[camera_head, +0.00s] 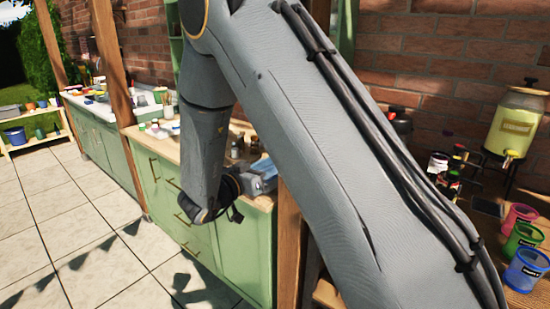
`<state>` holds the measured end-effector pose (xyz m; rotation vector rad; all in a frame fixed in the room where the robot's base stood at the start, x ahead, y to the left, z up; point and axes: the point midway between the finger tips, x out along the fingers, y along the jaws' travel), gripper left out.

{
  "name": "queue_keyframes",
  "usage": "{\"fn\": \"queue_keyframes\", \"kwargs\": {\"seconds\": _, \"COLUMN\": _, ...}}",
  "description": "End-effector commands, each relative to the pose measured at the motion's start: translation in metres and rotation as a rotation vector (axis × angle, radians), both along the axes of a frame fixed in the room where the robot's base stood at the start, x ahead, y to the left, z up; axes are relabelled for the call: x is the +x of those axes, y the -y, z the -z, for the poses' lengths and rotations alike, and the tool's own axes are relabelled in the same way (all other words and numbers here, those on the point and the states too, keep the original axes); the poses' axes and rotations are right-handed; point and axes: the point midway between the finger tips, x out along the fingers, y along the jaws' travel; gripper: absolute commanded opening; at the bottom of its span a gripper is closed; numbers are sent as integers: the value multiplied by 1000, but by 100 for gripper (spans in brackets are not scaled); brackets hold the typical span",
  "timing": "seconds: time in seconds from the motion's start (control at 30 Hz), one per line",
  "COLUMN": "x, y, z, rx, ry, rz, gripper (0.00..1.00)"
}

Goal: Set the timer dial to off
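I cannot make out a timer dial in this view. My arm fills the middle of the picture and hides part of the counter and wall behind it. Its wrist end hangs in front of the green cabinets (245,255), near the counter's right end. A grey-blue boxy shape beside the wrist may be part of my gripper (262,176), but its fingers cannot be made out. I cannot tell whether it is open or shut, or whether it holds anything.
A wooden counter (150,146) with jars and small items runs along the brick wall. A yellow drink dispenser (517,122) stands at right, above red (518,218), green (523,238) and blue (526,270) cups. Wooden posts (118,90) rise at the counter front. The tiled floor (50,215) at left is clear.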

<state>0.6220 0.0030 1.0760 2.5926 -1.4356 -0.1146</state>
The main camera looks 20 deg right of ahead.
Motion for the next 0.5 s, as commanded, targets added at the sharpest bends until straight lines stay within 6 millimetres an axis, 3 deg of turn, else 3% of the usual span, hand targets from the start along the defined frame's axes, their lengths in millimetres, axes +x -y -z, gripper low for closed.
{"fn": "queue_keyframes", "kwargs": {"seconds": 0.5, "x": -3, "y": 2, "z": -2, "rx": -281, "ry": -387, "rz": 2, "gripper": 9}}
